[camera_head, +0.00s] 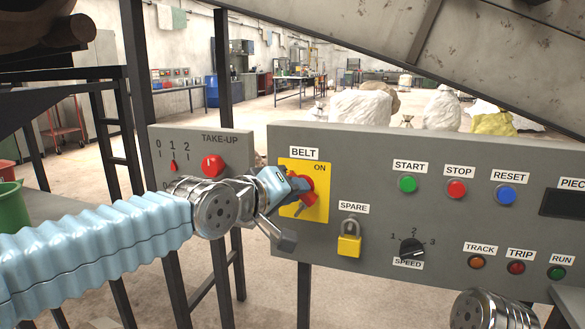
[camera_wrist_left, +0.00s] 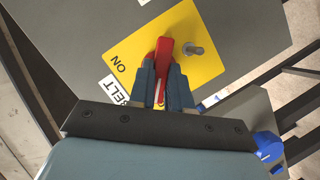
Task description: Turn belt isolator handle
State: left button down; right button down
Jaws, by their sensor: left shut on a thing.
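The belt isolator handle (camera_wrist_left: 164,52) is red and sits on a yellow plate (camera_head: 318,208) marked ON, under the BELT label (camera_head: 304,153). My left gripper (camera_wrist_left: 163,82) is shut on the red handle, with one blue-grey finger on each side of it. In the head view my left gripper (camera_head: 296,186) reaches the plate from the left and covers part of the handle. A small grey stud (camera_wrist_left: 193,49) stands out of the yellow plate beside the handle. My right gripper's fingers are not in view.
A yellow padlock (camera_head: 348,245) hangs under the SPARE label, right of the yellow plate. The speed knob (camera_head: 412,249) and the green start (camera_head: 407,184), red stop (camera_head: 456,189) and blue reset (camera_head: 506,195) buttons are further right. The take-up panel's red knob (camera_head: 212,165) is left.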

pick_arm(q)
jog(key=shift+d+f+m+y+b, duration=0.15)
jog(key=shift+m+y+b, duration=0.15)
jog(key=shift+m+b, duration=0.35)
jog(key=shift+m+y+b, duration=0.7)
jog(key=shift+m+b, duration=0.25)
jog(key=shift+b, duration=0.25)
jog(key=shift+d+m+y+b, duration=0.1)
jog(key=shift+m+y+b, duration=0.5)
jog(key=shift+m+b, duration=0.2)
jog(key=shift+s+d+r+m+t+y+b, duration=0.1)
jog(key=shift+r+m+t+y+b, duration=0.15)
jog(key=shift+m+y+b, duration=0.5)
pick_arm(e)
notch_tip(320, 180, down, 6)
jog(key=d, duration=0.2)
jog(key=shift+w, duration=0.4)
pick_arm(q)
jog(key=shift+m, duration=0.25)
jog(key=c, duration=1.3)
grip_release()
jog(key=shift+c, duration=0.2)
jog(key=shift+s, duration=0.1)
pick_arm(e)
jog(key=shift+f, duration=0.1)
